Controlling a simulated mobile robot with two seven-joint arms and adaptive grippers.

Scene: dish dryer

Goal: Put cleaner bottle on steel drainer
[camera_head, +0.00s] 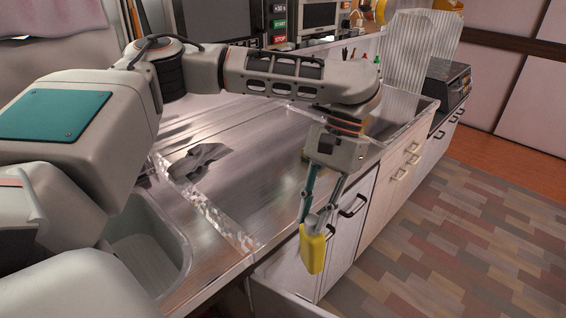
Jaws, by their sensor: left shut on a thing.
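A yellow object, which looks like the cleaner bottle (311,255), hangs tilted between the fingertips of my left gripper (316,228). The gripper points down and is shut on it; its fingers hide part of it. They are in front of the cabinet doors, beyond the right edge of the counter. The steel drainer (262,173) is the shiny ridged metal surface left of the gripper, partly covered by my left arm. My right gripper is not in view.
A grey crumpled item (200,160) lies on the drainer. A sink basin (150,250) is at lower left. A clear ribbed rack (420,50) stands at the back right. Most of the drainer's middle is bare.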

